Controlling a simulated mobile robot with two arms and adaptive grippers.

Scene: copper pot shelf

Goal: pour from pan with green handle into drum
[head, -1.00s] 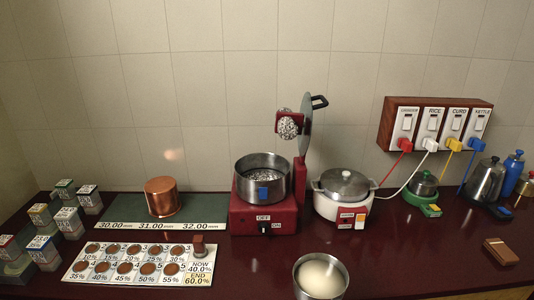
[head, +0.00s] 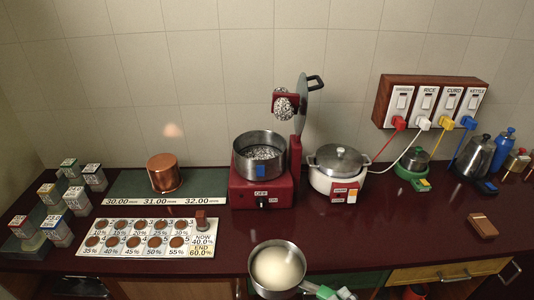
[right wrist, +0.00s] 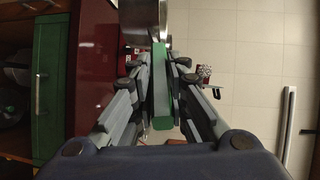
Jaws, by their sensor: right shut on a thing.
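The steel pan (head: 278,268) holds pale, whitish contents and is at the counter's front edge in the head view. Its green handle (head: 325,292) points to the lower right. In the right wrist view, my right gripper (right wrist: 160,72) is shut on the green handle (right wrist: 161,95), with a finger on each side. The pan's steel side (right wrist: 146,20) shows beyond. The drum (head: 260,156) is an open steel bowl on a red base (head: 262,192), farther back than the pan and apart from it. Shiny pieces show inside. My left gripper is not in view.
A tilted lid (head: 301,105) stands up behind the drum. A white rice cooker (head: 340,170) is to its right, and a copper pot (head: 163,173) on a green mat to its left. A card of brown discs (head: 140,239) lies front left. The front right counter is mostly clear.

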